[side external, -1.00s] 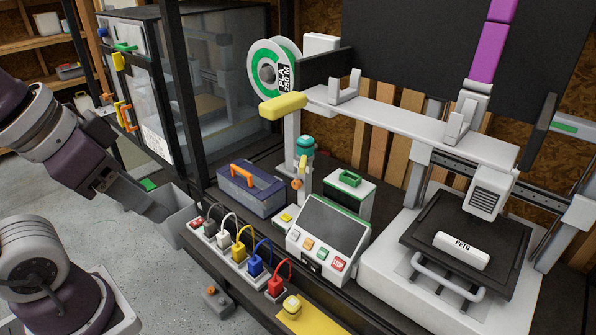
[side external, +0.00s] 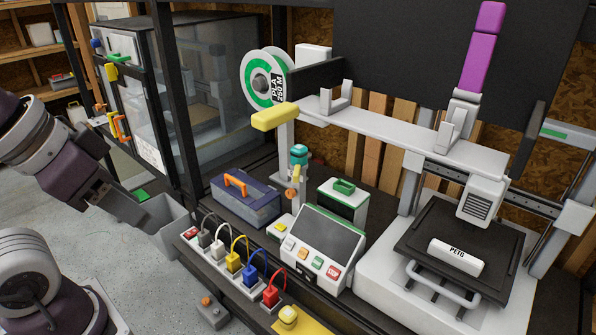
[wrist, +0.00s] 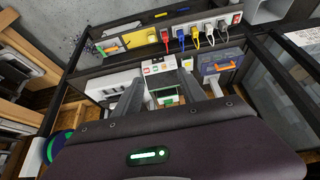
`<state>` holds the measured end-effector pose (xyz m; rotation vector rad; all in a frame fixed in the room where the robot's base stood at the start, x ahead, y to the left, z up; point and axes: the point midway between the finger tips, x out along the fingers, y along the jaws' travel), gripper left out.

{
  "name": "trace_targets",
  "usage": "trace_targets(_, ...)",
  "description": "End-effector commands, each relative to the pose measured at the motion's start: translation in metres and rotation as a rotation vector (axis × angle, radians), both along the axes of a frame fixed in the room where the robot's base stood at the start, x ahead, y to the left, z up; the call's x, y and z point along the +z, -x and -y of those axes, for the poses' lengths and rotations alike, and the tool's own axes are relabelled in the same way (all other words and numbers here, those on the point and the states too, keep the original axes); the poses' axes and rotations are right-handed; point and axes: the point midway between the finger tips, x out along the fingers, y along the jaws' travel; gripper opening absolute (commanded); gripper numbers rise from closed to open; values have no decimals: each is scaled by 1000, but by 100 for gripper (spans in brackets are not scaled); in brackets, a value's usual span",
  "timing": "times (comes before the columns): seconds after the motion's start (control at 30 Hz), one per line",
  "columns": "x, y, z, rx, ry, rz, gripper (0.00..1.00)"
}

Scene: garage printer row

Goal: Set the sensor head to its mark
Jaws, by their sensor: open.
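I cannot tell for certain which piece is the sensor head. A small upright piece with a teal cap (side external: 299,154), a yellow part and an orange knob stands behind the console (side external: 322,240) in the side view, below the yellow end of a white gantry bar. No mark for it can be made out. My gripper (wrist: 160,80) is open and empty in the wrist view. Its two grey fingers point toward the console (wrist: 158,68) and a green-framed box (wrist: 168,98), well apart from them.
A toolbox (side external: 244,197) with an orange handle stands left of the console. A power strip (side external: 223,262) with coloured plugs runs in front. A printer (side external: 375,285) carrying a PETG roll (side external: 456,256) is at right. A spool (side external: 264,83) and white gantry bar (side external: 395,130) hang above.

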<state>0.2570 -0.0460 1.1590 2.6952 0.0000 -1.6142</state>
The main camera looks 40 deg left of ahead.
Motion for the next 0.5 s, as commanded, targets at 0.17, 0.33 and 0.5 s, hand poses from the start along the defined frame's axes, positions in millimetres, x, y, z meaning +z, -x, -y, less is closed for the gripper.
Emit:
trace_targets(0.17, 1, -9, 2, 7, 14, 8, 36)
trace_targets(0.33, -2, -118, 20, 121, 162, 112, 36)
trace_targets(0.5, -40, -260, 37, 310, 289, 313, 36)
